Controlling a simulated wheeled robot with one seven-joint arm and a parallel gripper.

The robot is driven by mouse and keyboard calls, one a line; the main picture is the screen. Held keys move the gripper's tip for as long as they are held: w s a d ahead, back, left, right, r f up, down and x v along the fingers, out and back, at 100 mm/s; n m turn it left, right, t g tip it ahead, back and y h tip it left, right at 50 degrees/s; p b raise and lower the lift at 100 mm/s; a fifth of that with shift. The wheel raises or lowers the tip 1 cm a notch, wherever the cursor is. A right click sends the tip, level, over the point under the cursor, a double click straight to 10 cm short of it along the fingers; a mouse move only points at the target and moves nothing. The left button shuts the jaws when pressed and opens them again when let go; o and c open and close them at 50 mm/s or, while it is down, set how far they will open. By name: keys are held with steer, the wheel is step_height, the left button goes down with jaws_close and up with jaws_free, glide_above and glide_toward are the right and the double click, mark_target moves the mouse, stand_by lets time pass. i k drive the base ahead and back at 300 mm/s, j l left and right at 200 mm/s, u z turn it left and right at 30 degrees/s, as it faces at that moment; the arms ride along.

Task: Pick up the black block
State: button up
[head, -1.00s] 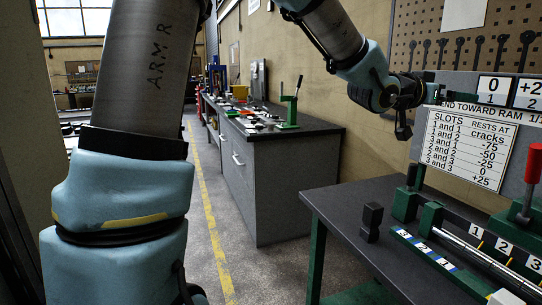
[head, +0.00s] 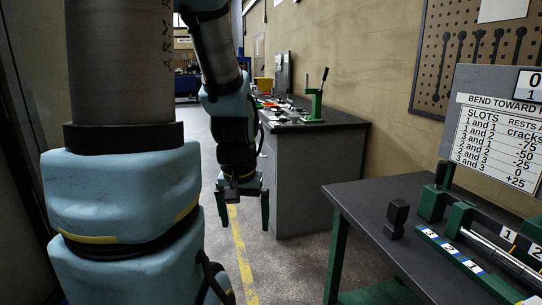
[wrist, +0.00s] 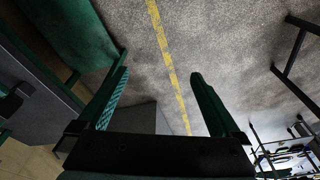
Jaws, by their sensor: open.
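The black block (head: 396,216) stands upright on the dark table (head: 360,194) at the right in the head view, near the table's left part. It looks like a wider cube on a narrower lower part. My gripper (head: 243,210) hangs pointing down over the floor, left of the table and well apart from the block. Its two green fingers are apart with nothing between them. In the wrist view my gripper (wrist: 155,85) is also open, with bare floor between the fingers. I cannot make out the block for certain in the wrist view.
A green jig with a steel rod (head: 490,250) and numbered slots lies right of the block. A sign board (head: 500,140) stands behind it. A grey workbench (head: 310,185) with tools stands behind my gripper. The floor with a yellow line (head: 240,250) is clear.

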mark_target(398, 210)
steer(key=i+z, duration=0.45)
steer(key=i+j+z, duration=0.15)
steer(key=i+z, duration=0.15)
steer(key=z, duration=0.2)
